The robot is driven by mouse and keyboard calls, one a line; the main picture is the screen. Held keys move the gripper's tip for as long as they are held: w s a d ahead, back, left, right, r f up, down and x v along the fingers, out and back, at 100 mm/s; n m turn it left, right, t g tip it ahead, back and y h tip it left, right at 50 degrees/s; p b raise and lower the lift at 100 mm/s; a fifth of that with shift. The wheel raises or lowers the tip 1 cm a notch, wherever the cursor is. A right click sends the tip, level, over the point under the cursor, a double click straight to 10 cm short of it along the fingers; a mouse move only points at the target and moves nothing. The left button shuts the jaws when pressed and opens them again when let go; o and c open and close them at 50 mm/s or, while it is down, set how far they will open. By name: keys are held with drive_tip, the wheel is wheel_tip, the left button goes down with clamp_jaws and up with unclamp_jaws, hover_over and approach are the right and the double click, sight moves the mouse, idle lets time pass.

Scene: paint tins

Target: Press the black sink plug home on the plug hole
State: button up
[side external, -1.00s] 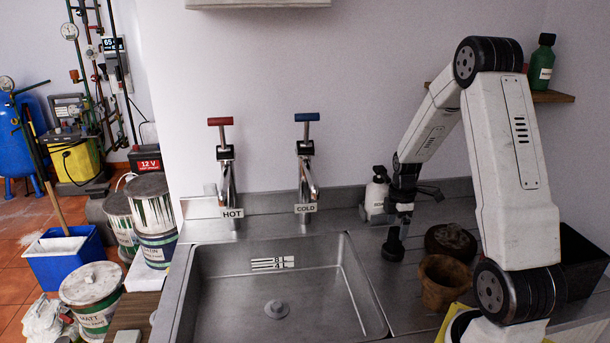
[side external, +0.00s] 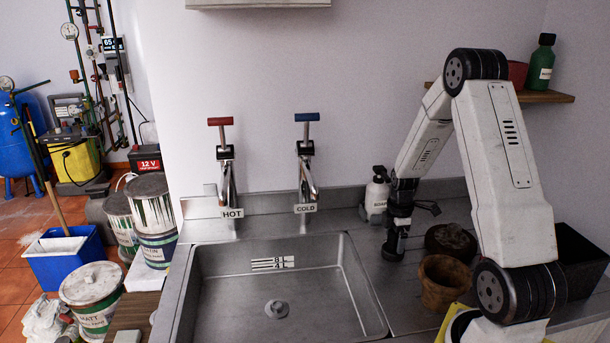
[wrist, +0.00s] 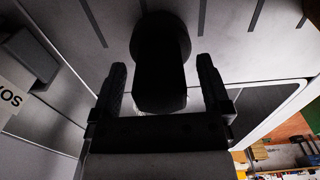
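The black sink plug (side external: 392,248) stands on the draining board to the right of the basin. In the wrist view the plug (wrist: 160,35) shows as a dark round base with a thick upright handle. My gripper (side external: 397,222) is low over the plug, pointing down. In the wrist view my gripper (wrist: 160,72) is open, with one finger on each side of the handle and a visible gap on both sides. The plug hole (side external: 276,309) is a round fitting in the floor of the empty steel basin, uncovered.
The basin (side external: 215,290) lies left of my gripper, with a raised rim. Hot (side external: 227,180) and cold taps (side external: 307,175) stand behind it. A soap bottle (side external: 377,195), a dark round object (side external: 450,241) and a brown pot (side external: 444,283) stand close around the plug.

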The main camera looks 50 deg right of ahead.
clamp_jaws()
drive_tip(key=shift+r, duration=0.1)
drive_tip(key=shift+r, duration=0.7)
drive_tip(key=s+a+r, duration=0.8)
drive_tip(key=s+r, duration=0.3)
drive_tip(key=shift+a+r, duration=0.2)
drive_tip(key=shift+a, duration=0.1)
idle(0.5)
